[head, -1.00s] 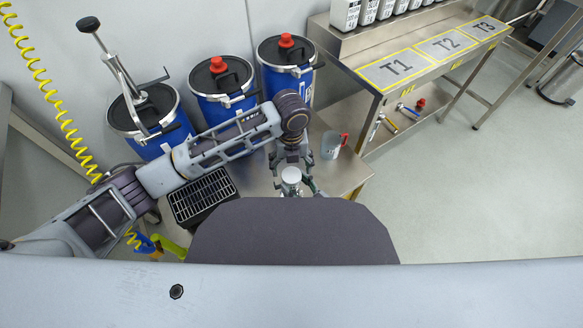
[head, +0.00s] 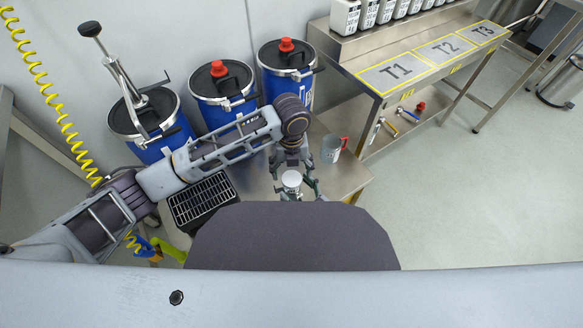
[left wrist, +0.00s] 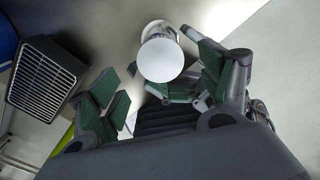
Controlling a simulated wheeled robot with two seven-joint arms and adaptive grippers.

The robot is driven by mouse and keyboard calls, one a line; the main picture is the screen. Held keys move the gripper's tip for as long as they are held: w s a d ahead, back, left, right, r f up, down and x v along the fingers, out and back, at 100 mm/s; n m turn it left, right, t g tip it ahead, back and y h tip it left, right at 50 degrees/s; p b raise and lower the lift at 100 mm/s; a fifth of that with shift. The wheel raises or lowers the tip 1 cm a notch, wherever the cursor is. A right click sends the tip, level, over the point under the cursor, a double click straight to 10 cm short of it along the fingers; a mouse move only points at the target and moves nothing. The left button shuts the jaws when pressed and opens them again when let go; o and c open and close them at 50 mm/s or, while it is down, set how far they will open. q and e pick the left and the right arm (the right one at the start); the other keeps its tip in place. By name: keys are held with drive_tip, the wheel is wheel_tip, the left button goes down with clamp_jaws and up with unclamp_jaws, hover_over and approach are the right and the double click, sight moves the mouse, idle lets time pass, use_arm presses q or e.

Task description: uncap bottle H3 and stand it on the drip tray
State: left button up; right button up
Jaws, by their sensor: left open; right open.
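My left gripper (head: 298,190) is open, with its fingers spread on either side of a round white-topped object (head: 291,179) over the near part of the steel bench. In the left wrist view the white disc (left wrist: 161,59) lies between the fingers, nearer the right one, with a gap to the left finger. I cannot tell whether it touches them or whether it is a bottle cap; no H3 label shows. The black slatted drip tray (head: 203,200) is left of the gripper and looks empty; it also shows in the left wrist view (left wrist: 45,73).
Blue drums (head: 223,90) stand behind my left arm, one with a lever tool (head: 120,75). A grey mug with a red handle (head: 331,150) is right of the gripper. Several white bottles (head: 368,14) stand on a shelf above pads T1 (head: 396,70), T2 and T3.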

drive_tip(key=v, duration=1.1)
drive_tip(key=shift+s+d, duration=0.15)
use_arm(q)
drive_tip(key=shift+c, duration=0.5)
